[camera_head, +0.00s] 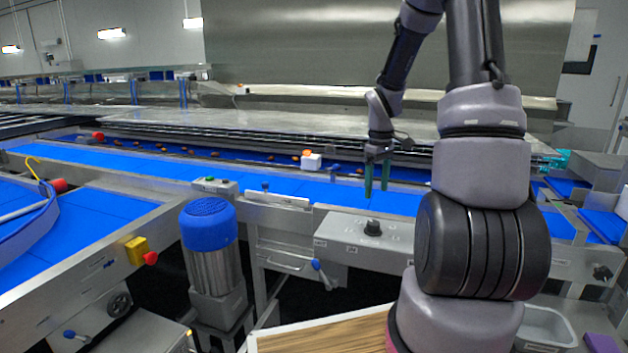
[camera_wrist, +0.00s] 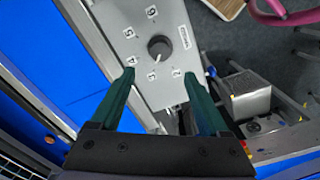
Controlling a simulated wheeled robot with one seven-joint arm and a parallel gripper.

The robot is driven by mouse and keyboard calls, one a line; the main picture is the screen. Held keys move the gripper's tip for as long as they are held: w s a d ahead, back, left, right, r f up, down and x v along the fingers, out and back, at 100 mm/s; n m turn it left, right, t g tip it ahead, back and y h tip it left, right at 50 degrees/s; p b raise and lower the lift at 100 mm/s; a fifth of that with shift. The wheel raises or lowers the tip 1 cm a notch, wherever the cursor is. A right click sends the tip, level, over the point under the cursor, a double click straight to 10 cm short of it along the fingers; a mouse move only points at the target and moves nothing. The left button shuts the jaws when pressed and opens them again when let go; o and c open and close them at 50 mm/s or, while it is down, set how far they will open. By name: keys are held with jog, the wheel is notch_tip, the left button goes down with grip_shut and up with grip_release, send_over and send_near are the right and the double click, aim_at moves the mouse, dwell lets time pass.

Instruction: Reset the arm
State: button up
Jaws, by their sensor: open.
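My gripper (camera_head: 376,180) is open, with its two green fingers pointing down and nothing between them. In the head view it hangs over the blue belt, behind the grey control box. In the wrist view my gripper (camera_wrist: 160,82) shows with its fingertips apart, near a black knob (camera_wrist: 159,48) on the grey control panel (camera_wrist: 140,20). Digits are printed around the knob. The same knob (camera_head: 373,228) shows in the head view, in front of and below the fingers. My arm rises on the right and hides part of the line.
A blue conveyor belt (camera_head: 230,177) runs across, with dates on a belt behind it. A blue-capped motor (camera_head: 209,222) stands at front left. A red button (camera_head: 151,258) sits on the left frame. A wooden board (camera_head: 325,335) lies in front. The air around my gripper looks clear.

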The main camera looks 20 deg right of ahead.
jog(key=s+a+r+m+t, duration=0.2)
jog(key=s+a+r, duration=0.2)
jog(key=r, duration=0.4)
jog(key=s+a+r+m+t, duration=0.1)
jog(key=s+a+r+m, duration=0.25)
jog(key=r, duration=0.55)
jog(key=s+a+r+m+t+y, duration=0.1)
jog(key=s+a+r+m+t, duration=0.1)
jog(key=s, duration=0.4)
jog(key=s+a+r+m+t+y, duration=0.1)
jog(key=s+a+r+m+t, duration=0.1)
jog(key=s+r, duration=0.3)
jog(key=shift+s+a+r, duration=0.4)
jog(key=shift+s+a, duration=0.2)
jog(key=shift+a, duration=0.3)
jog(key=shift+d, duration=0.15)
